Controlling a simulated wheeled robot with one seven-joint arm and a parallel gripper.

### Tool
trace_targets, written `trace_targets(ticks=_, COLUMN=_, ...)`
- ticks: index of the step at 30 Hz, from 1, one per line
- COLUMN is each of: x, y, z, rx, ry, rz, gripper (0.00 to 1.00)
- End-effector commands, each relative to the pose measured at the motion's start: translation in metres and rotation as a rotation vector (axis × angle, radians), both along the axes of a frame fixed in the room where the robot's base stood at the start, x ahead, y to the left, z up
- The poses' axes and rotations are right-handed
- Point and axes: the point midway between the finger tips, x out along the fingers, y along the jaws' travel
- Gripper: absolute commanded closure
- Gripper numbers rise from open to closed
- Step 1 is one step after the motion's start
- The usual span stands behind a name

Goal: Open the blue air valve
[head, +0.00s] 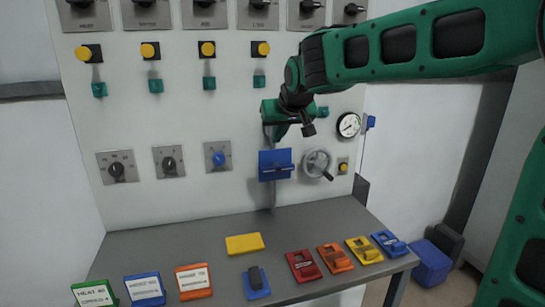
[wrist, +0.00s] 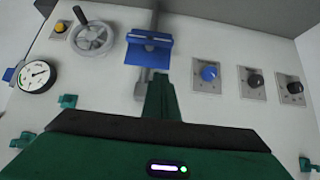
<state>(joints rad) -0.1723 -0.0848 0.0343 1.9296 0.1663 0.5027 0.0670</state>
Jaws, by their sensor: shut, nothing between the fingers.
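A blue bracket-like piece with a grey bar across it (head: 276,165) sits on a vertical grey pipe on the panel; I take it for the blue air valve. It also shows at the top middle of the wrist view (wrist: 148,48). Its grey bar lies crosswise to the pipe. My gripper (head: 281,131) is just above it in the head view, in front of the pipe. In the wrist view its green fingers (wrist: 162,92) are shut and empty, with their tips close to the blue piece's edge. I cannot tell whether they touch it.
A handwheel (head: 317,163) is close on the right, with a pressure gauge (head: 348,125) above it. A blue knob (head: 218,158) is to the left. The grey bench (head: 215,235) below carries several coloured tags and locks. The panel between the fixtures is bare.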

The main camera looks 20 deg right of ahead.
Motion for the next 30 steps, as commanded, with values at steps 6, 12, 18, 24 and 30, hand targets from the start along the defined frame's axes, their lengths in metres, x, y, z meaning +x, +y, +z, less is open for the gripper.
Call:
trace_targets(ticks=6, x=0.018, y=0.002, z=-0.020, rx=-0.001, ry=0.004, rz=0.004, gripper=1.00)
trace_targets(ticks=12, x=0.045, y=0.002, z=-0.047, rx=-0.001, ry=0.004, rz=0.002, gripper=1.00)
trace_targets(ticks=18, x=0.070, y=0.002, z=-0.073, rx=-0.001, ry=0.005, rz=0.002, gripper=1.00)
trace_targets(ticks=24, x=0.068, y=0.002, z=-0.099, rx=-0.001, ry=0.004, rz=0.004, gripper=1.00)
trace_targets(ticks=30, x=0.068, y=0.002, z=-0.109, rx=0.000, ry=0.002, rz=0.003, gripper=1.00)
